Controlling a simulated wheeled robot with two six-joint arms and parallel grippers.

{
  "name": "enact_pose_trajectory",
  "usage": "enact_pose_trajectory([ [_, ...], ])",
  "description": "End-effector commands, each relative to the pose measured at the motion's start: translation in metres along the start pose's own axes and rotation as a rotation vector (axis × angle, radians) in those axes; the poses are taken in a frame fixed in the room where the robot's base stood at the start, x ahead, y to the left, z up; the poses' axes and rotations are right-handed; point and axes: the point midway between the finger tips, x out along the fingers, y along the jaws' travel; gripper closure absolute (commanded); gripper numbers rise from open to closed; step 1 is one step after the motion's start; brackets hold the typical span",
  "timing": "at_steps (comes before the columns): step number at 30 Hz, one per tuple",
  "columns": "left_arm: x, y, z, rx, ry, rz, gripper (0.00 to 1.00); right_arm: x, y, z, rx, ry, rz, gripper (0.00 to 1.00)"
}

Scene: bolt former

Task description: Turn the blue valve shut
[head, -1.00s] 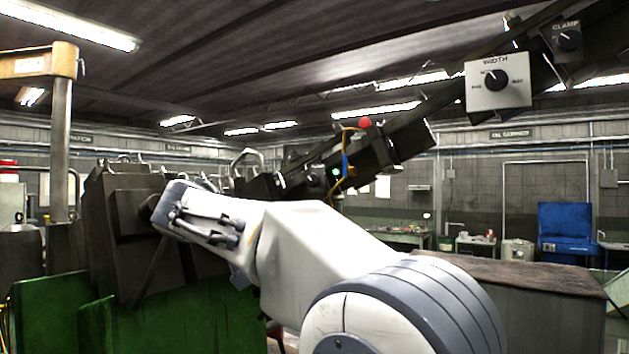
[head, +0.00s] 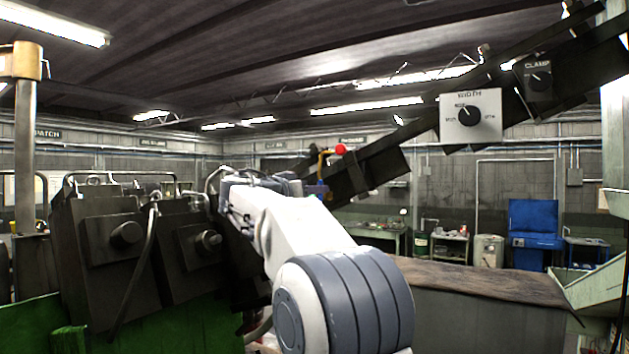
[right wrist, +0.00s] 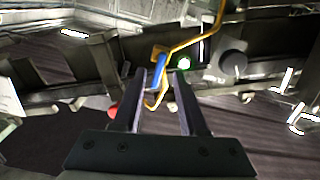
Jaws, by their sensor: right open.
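The blue valve handle (right wrist: 159,70) is a short blue lever on a yellow pipe (right wrist: 190,45) in the right wrist view. In the head view only a bit of blue (head: 318,188) shows beside my right arm, below the yellow pipe (head: 323,161). My right gripper (right wrist: 160,76) is open, its two dark fingers pointing at the lever. The lever appears between the fingertips in the picture; I cannot tell whether it is between them in depth. In the head view my fingers are hard to make out behind the wrist. My left gripper is not in view.
A red ball (head: 341,149) sits beside the pipe, near a dark sloping rail (head: 385,150). Dark machine blocks (head: 110,240) stand left of my arm. A brown-topped grey bench (head: 480,282) is right.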

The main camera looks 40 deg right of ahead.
Motion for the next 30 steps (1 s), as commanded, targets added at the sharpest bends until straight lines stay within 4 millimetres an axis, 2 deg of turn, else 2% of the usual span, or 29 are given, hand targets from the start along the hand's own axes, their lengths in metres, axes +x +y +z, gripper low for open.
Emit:
enact_pose_trajectory([
  [3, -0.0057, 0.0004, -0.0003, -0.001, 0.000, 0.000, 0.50, 0.0072, 0.0006, -0.0005, -0.001, -0.001, 0.001, 0.57],
  [11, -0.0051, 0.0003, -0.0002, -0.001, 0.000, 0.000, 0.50, 0.0084, -0.0001, 0.0011, 0.000, -0.001, -0.001, 0.57],
  [12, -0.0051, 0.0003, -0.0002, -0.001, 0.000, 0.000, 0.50, 0.0084, -0.0001, 0.0011, 0.000, -0.001, -0.001, 0.61],
  [14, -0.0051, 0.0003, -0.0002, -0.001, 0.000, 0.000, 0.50, 0.0083, -0.0001, 0.0011, 0.000, -0.001, -0.001, 0.84],
  [15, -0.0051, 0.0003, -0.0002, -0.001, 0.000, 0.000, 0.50, 0.0082, -0.0001, 0.0011, 0.000, -0.001, -0.001, 1.00],
  [30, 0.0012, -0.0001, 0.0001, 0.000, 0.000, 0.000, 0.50, 0.0080, -0.0017, 0.0031, -0.062, -0.002, -0.001, 1.00],
])
